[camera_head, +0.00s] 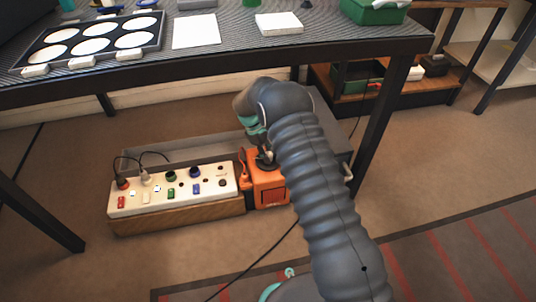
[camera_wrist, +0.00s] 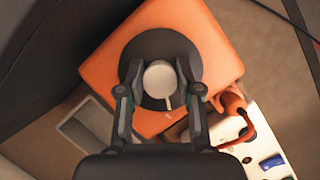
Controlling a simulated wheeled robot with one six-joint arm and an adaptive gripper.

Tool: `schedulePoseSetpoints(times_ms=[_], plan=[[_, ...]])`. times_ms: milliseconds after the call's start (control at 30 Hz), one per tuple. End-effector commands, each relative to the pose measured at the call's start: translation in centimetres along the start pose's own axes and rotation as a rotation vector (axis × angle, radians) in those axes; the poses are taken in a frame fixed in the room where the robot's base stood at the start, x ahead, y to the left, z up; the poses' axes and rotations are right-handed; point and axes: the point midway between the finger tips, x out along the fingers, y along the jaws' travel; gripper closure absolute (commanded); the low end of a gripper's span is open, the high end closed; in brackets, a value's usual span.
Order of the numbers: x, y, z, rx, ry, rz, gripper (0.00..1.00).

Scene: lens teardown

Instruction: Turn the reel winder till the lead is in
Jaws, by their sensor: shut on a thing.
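The reel winder is an orange box (camera_head: 269,193) on the floor under the table, at the right end of a white socket strip. In the wrist view its orange top (camera_wrist: 205,50) carries a dark round disc (camera_wrist: 142,47) with a pale round knob (camera_wrist: 160,79) in the middle. My gripper (camera_wrist: 160,88) points down at it, its two fingers shut on the knob from both sides. In the head view my arm hides most of the winder's top and the fingertips. An orange plug or lead end (camera_wrist: 233,104) sits at the winder's side, close to the white strip.
The white socket strip (camera_head: 200,190) with coloured switches and plugs stands on a wooden base left of the winder. A table leg (camera_head: 380,130) rises to the right. A black cable (camera_head: 262,258) crosses the open floor in front.

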Motion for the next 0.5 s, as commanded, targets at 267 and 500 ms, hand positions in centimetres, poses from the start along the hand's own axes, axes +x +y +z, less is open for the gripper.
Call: schedulePoseSetpoints(times_ms=[267, 500], plan=[[0.1, -0.05, 0.04, 0.049, -0.002, -0.022, 1.0], [0.1, -0.05, 0.05, 0.053, -0.003, -0.024, 1.0]])
